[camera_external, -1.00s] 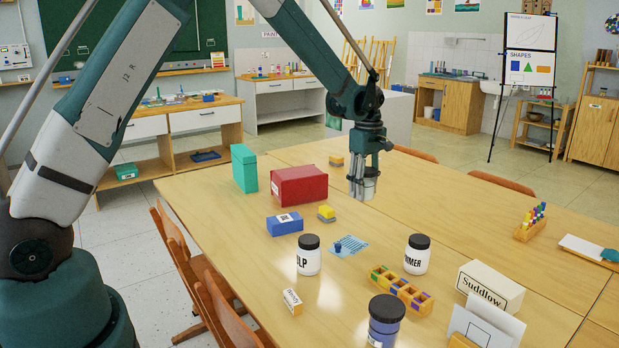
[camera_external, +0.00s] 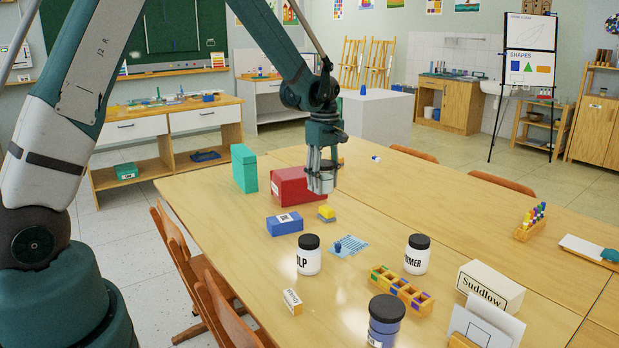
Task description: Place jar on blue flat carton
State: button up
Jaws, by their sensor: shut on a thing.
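My gripper (camera_external: 321,170) points down and is shut on a small pale grey-white jar (camera_external: 320,184). The jar hangs above the table, in front of the right part of the red box in the picture. The fingers partly cover the jar. The blue flat carton (camera_external: 284,224) lies on the table with a white label on top, below and to the left of the jar. Its top is bare.
A red box (camera_external: 290,187) and a tall green box (camera_external: 244,169) stand behind the carton. Two black-lidded white jars (camera_external: 309,257) (camera_external: 416,255) and a blue jar (camera_external: 386,321) stand nearer.

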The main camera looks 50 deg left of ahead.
notch_tip(320, 180, up, 2)
jog(key=p, duration=0.1)
send_over(285, 218)
jog(key=shift+f, duration=3.05)
jog(key=shift+f, duration=0.1)
jog(key=shift+f+b, duration=0.45)
jog(key=shift+f, duration=1.35)
jog(key=shift+f, duration=0.15)
jog(key=o, duration=1)
jog(key=shift+r, duration=0.2)
